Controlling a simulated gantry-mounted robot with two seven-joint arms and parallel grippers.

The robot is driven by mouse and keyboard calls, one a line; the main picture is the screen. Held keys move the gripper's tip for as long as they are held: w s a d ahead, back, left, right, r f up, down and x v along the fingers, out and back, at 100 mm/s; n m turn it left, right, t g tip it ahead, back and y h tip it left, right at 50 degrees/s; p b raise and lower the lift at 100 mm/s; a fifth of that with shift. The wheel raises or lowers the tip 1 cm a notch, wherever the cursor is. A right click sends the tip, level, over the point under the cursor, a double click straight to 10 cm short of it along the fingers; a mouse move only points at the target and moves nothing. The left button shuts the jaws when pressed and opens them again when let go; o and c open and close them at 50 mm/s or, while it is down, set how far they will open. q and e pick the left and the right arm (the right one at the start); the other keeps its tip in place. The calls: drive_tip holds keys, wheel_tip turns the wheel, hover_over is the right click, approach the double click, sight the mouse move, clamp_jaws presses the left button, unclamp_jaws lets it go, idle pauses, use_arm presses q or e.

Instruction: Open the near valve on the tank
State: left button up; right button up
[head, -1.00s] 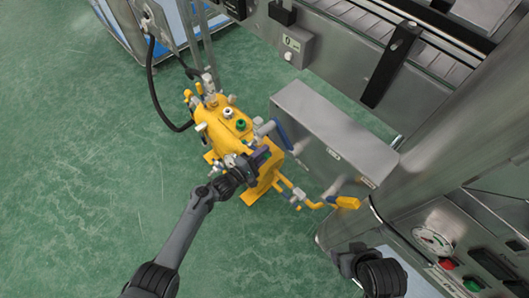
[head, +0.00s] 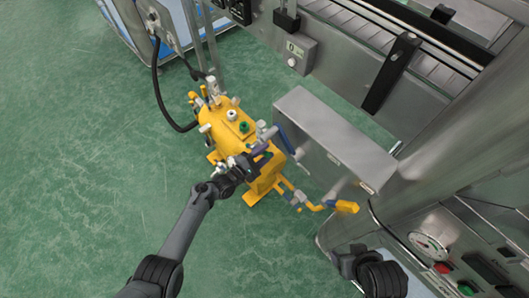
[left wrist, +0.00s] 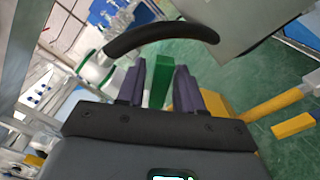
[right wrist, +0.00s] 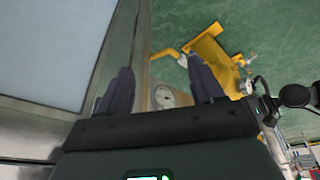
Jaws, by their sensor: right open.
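My right gripper (right wrist: 162,88) is open and empty, away from the tank.
A grey metal box (head: 335,140) stands right of the tank. A panel with a round gauge (head: 430,242) is at the lower right. A black hose (head: 158,95) hangs behind the tank, and a black curved piece (left wrist: 160,36) crosses the left wrist view. The floor at left is clear.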

use_arm(q)
drive_tip(key=shift+o, duration=0.3)
drive_tip(key=shift+s+a+r+p, duration=0.1)
drive_tip(key=shift+s+a+p, duration=0.3)
drive_tip(key=shift+a+p, duration=0.1)
drive_tip(key=p+v, duration=0.4)
drive_tip(key=v, duration=0.5)
drive_tip(key=shift+s, duration=0.3)
drive_tip(key=shift+a, duration=0.15)
